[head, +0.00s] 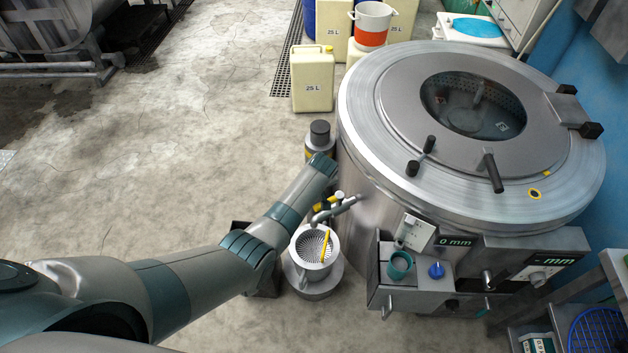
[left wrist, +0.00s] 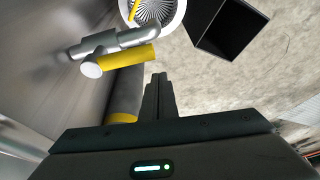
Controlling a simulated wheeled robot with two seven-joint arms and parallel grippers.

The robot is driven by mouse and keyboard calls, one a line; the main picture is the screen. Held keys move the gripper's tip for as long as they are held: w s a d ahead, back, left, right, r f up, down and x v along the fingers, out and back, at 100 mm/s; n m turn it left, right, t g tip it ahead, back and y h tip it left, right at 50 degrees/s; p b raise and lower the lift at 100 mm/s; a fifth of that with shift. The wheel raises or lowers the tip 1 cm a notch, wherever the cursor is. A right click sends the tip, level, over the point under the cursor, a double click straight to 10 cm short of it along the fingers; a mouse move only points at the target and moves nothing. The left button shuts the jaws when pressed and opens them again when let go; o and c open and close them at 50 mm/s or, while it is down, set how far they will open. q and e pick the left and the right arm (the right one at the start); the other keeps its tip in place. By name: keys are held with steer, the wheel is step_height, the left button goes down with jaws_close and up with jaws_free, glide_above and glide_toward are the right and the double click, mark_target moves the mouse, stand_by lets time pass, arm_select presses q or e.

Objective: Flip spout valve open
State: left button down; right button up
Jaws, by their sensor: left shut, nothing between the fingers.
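The spout (head: 345,206) comes out of the drum's side above a white strainer bucket (head: 303,262). Its valve has a yellow handle (head: 320,206) beside the grey pipe. In the left wrist view the yellow handle (left wrist: 128,55) has a pale round end and lies along the grey spout pipe (left wrist: 105,45). My left gripper (left wrist: 159,82) is shut and empty, with its fingertips just below and right of the handle, apparently apart from it. In the head view my left forearm reaches past the spout, and its fingers cannot be made out. My right gripper is not in view.
The big steel drum (head: 375,150) stands right of the spout. A dark canister (head: 319,133) stands beyond my wrist. An open black box (left wrist: 228,30) is near the bucket. A control panel with a teal cup (head: 399,266) is at the lower right.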

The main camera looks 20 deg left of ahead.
arm_select(q)
steer(key=w+a+v, duration=0.1)
steer(key=v, duration=0.8)
steer(key=shift+r+b, duration=0.3)
steer(key=shift+r, duration=0.3)
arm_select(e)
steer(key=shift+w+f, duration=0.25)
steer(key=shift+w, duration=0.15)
arm_select(q)
steer(key=shift+d, duration=0.1)
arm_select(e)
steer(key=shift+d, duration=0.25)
